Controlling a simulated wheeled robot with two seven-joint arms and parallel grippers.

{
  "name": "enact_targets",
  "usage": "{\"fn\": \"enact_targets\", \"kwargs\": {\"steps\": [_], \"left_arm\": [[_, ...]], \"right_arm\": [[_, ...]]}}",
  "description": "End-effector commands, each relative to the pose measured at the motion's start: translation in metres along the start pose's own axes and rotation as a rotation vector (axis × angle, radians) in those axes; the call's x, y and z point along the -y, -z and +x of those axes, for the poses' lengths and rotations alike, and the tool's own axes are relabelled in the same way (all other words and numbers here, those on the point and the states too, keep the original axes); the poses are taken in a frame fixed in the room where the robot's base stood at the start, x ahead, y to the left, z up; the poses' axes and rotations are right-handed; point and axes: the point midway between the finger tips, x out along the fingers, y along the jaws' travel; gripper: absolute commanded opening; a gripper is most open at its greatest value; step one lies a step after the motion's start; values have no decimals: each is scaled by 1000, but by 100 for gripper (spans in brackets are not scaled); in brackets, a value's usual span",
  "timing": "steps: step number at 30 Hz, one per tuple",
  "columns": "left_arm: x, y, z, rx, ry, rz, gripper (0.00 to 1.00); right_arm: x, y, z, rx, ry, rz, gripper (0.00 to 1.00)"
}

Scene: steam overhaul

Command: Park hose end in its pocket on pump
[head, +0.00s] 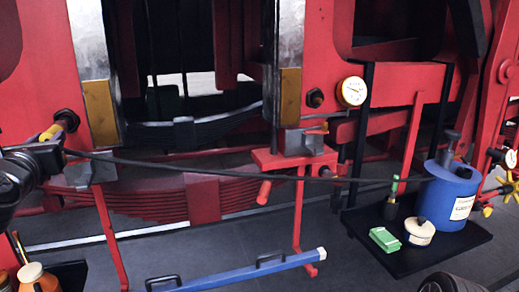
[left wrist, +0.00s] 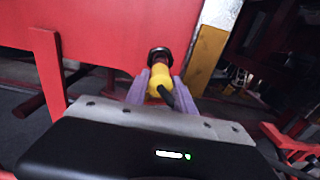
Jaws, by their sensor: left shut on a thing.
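The hose end (head: 48,132) is yellow and sits in my left gripper (head: 54,131) at the far left. In the left wrist view, the purple fingers of my left gripper (left wrist: 152,88) are shut around the yellow hose end (left wrist: 158,76). Its tip meets or lies right in front of a dark round fitting (left wrist: 160,54) on the red frame; I cannot tell if they are joined. The black hose (head: 230,172) runs across to the blue pump (head: 448,198) at the right. The pump's pocket cannot be made out. My right gripper is not in view.
A black tray (head: 405,262) carries the pump, a green block (head: 384,239), a cream pot (head: 420,231) and a green-handled tool (head: 391,200). A gauge (head: 352,91) is on the frame.

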Motion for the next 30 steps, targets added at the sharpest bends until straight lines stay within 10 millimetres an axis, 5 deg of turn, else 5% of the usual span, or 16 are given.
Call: {"fn": "enact_targets", "kwargs": {"steps": [30], "left_arm": [[0, -1, 34, 2, -1, 0, 0]], "right_arm": [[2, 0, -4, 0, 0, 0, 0]]}}
